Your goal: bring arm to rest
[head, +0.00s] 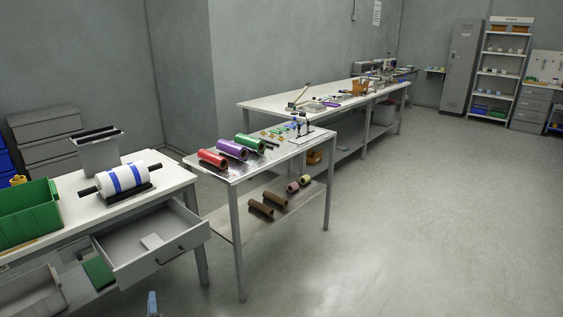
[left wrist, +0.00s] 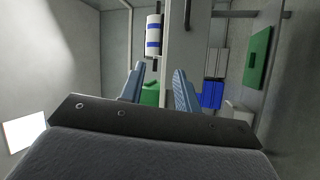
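My left gripper shows in the left wrist view (left wrist: 158,85) with its two blue-grey fingers apart and nothing between them. In the head view only a small blue tip of it (head: 153,304) shows at the bottom edge, over the floor in front of the open drawer. It is apart from the tables. My right gripper is in neither view.
An open drawer (head: 150,240) juts out from the left table (head: 75,205), which bears a green bin (head: 30,212) and a white roll with blue bands (head: 124,180). A middle table (head: 235,172) holds coloured rolls. The floor at right (head: 430,220) is clear.

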